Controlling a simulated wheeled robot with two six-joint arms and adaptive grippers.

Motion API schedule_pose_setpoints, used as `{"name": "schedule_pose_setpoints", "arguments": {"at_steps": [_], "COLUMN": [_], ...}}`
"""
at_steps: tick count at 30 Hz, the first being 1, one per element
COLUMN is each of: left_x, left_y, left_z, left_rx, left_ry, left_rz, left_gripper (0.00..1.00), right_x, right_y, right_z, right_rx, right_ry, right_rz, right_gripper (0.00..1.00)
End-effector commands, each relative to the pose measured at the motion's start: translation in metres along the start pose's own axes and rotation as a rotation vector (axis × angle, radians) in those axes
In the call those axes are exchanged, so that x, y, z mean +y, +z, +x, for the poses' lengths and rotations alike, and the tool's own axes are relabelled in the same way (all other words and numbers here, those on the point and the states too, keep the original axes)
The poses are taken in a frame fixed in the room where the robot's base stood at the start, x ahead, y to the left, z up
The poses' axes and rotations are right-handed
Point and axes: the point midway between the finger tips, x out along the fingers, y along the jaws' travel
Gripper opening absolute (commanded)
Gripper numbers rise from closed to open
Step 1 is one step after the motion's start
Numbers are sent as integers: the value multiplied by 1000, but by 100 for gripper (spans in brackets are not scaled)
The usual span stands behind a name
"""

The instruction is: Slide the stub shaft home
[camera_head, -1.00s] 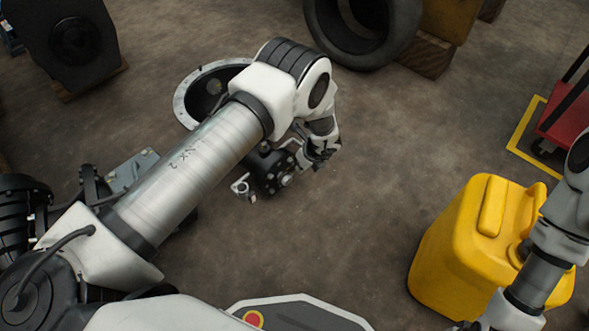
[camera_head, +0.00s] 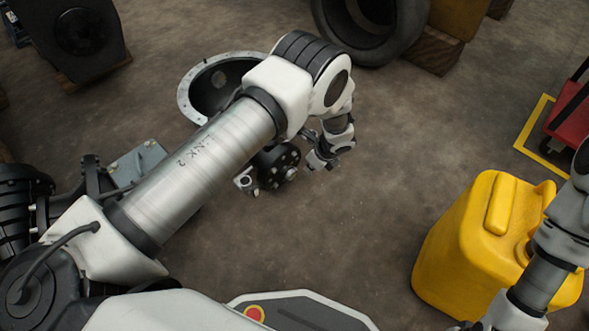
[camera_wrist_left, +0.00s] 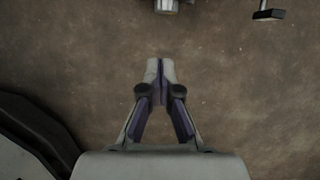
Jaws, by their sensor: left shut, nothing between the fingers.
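My left gripper (camera_head: 316,165) is shut and empty, just right of a black round hub (camera_head: 272,170) with a bolted face. In the left wrist view its fingertips (camera_wrist_left: 160,65) meet over bare floor. A bright metal end (camera_head: 291,174) shows at the middle of the hub's face; I cannot tell whether it is the stub shaft or how deep it sits. A pale metal cylinder end (camera_wrist_left: 167,5) is cut off at the top of the wrist view. My left arm hides part of the hub's surroundings. My right arm shows at the right, its gripper out of view.
A round flanged housing (camera_head: 190,95) lies behind my left arm. A yellow canister (camera_head: 455,245) stands at the right. A tyre (camera_head: 400,35) and a yellow block on wood (camera_head: 432,57) are at the back. A red machine (camera_head: 572,115) is far right. The middle floor is clear.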

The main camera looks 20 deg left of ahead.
Motion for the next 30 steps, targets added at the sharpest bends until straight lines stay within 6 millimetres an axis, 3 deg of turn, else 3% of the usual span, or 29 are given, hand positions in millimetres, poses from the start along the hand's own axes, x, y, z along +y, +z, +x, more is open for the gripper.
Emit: {"name": "schedule_pose_setpoints", "arguments": {"at_steps": [7, 19, 24, 30], "left_x": [-8, -10, -12, -13], "left_y": [-1, -1, 27, 39], "left_z": [18, 105, 112, 112], "left_rx": [-19, -18, -18, -18], "left_ry": [-25, -25, -27, -27], "left_rz": [39, 35, 31, 35], "left_gripper": [0, 0, 0, 0], "right_x": [0, 1, 2, 2], "right_y": [0, -2, -3, -4], "right_z": [18, 68, 81, 84], "right_rx": [0, 6, 9, 10], "right_ry": [0, 1, 1, 2], "right_rz": [0, 9, 12, 14], "right_gripper": [0, 0, 0, 0]}}
